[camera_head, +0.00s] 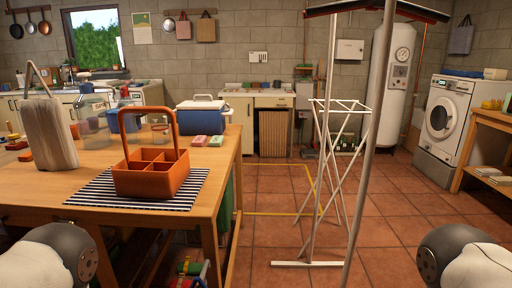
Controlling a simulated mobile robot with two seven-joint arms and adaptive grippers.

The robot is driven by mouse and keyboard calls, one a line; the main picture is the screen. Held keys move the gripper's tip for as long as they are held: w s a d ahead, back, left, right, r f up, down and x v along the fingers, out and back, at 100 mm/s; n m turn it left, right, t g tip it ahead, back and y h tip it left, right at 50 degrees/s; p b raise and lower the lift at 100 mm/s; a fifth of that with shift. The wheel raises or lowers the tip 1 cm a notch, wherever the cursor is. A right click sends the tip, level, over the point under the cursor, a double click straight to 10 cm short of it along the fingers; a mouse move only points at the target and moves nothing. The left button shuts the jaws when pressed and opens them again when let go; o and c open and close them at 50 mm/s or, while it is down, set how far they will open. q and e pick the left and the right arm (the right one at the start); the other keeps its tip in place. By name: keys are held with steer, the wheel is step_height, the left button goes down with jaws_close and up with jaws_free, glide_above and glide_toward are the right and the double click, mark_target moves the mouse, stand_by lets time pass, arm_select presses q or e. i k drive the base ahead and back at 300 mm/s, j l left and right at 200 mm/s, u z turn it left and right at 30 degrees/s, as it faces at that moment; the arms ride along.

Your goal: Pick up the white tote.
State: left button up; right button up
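A whitish cloth tote (49,135) stands upright at the left of the wooden table (206,191), with its handle loop raised above it. It looks creased, and no gripper touches it. Parts of my two arms show at the bottom left and bottom right corners. Neither of my grippers is in view.
An orange caddy (150,179) sits on a striped mat (95,194) right of the tote. A blue and white cooler (203,117) and glass jars stand behind. A white drying rack (325,140) and a grey pole (371,130) stand on the tiled floor.

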mark_target(46, 123)
steer(key=u, duration=1.35)
steer(key=i+j+u, duration=0.6)
steer(key=i, duration=0.3)
steer(key=i+j+u, duration=0.2)
steer(key=i+u, duration=0.15)
steer(key=i, duration=0.15)
steer(key=i+u, duration=0.3)
steer(key=i, duration=0.15)
steer(key=i+z, duration=0.4)
steer(key=i+j+z, duration=0.25)
steer(key=z, duration=0.2)
steer(key=i+j+z, duration=0.8)
steer(key=k+l, duration=0.1)
